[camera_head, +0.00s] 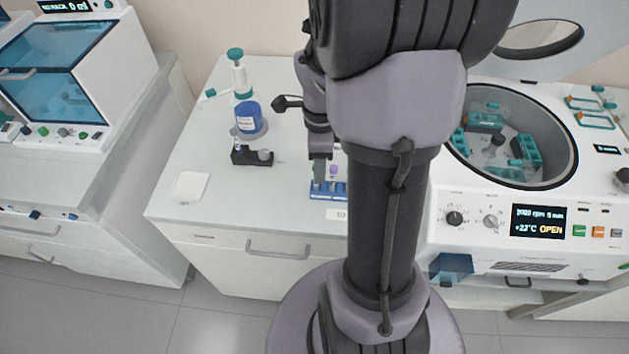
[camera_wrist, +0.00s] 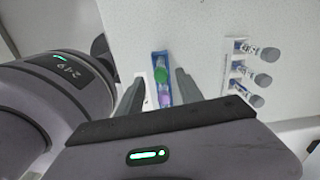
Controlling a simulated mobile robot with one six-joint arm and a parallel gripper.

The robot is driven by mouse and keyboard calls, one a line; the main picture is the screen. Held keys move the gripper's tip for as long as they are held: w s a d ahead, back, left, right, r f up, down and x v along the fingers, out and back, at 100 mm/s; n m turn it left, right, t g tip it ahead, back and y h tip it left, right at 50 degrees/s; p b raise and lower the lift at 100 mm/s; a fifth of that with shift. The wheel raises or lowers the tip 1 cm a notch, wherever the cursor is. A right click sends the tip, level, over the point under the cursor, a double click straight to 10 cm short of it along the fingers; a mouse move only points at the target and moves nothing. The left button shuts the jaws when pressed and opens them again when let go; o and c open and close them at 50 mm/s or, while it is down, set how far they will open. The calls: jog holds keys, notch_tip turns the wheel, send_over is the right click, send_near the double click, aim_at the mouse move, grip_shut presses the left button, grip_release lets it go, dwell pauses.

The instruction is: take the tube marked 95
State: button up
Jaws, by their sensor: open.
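A small blue rack (camera_head: 330,191) with tubes stands near the front of the middle bench; a purple cap (camera_head: 334,170) shows, and my arm hides part of it. In the wrist view the rack (camera_wrist: 155,56) lies between my fingers, with a green cap (camera_wrist: 160,75) and a purple cap (camera_wrist: 164,97). A white rack (camera_wrist: 229,66) to the right holds several grey-capped tubes (camera_wrist: 264,79) with labels. I cannot read 95 on any tube. My gripper (camera_wrist: 160,72) is open, its fingers on either side of the blue rack; it also shows above the rack (camera_head: 321,172).
A centrifuge with open lid (camera_head: 510,135) stands right. A machine with blue windows (camera_head: 60,75) is at far left.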

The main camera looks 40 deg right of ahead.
jog(key=f, duration=0.2)
jog(key=f+b, duration=0.2)
jog(key=f, duration=0.1)
jog(key=shift+w+a+f, duration=0.2)
jog(key=shift+w+f, duration=0.15)
jog(key=shift+w, duration=0.05)
jog(key=shift+r, duration=0.1)
grip_shut()
notch_tip(320, 180, up, 10)
jog(key=p, duration=0.3)
jog(key=shift+p, duration=0.3)
